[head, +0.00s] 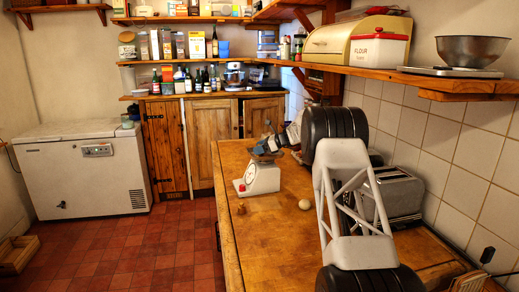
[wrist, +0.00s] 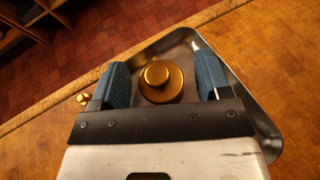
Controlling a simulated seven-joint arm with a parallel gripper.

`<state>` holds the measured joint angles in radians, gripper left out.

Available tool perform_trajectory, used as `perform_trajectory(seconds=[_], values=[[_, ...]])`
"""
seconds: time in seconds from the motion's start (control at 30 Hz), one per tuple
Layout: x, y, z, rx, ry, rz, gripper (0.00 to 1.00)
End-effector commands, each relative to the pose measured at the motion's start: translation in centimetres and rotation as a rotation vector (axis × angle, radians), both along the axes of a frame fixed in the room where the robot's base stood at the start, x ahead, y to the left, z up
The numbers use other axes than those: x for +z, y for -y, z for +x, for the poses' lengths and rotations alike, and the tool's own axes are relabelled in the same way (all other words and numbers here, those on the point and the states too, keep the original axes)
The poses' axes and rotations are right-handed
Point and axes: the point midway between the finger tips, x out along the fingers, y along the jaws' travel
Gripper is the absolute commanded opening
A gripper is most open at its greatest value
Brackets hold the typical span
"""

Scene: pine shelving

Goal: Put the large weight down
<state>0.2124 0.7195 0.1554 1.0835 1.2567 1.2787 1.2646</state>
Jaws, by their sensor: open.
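The large brass weight (wrist: 160,82) shows in the wrist view, upright with a round knob on top. It sits inside the grey metal pan (wrist: 262,128) of the scale. My gripper (wrist: 162,76) is open, with one blue finger on each side of the weight and a visible gap on both sides. In the head view my gripper (head: 267,143) is low over the pan of the white kitchen scale (head: 261,178); the weight cannot be made out there. Small brass pieces (wrist: 83,99) lie outside the pan at the left.
The scale stands on a wooden worktop (head: 278,245). A pale round object (head: 304,204) lies to its right, and a small brown object (head: 241,209) lies near the left edge. A toaster (head: 398,192) stands by the tiled wall. The front worktop is mostly clear.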

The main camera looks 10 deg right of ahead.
Motion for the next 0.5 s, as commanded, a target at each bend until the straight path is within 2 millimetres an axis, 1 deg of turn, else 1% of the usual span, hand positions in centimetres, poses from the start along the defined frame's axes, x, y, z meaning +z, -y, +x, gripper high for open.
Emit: perform_trajectory(seconds=[0.2, 0.27, 0.5], values=[[0.3, 0.0, 0.0, 0.0, 0.001, 0.0, 0.7], [0.4, 0.3, -0.1, -0.001, 0.0, 0.0, 0.7], [1.4, 2.4, -0.9, -0.001, 0.002, 0.0, 0.7]])
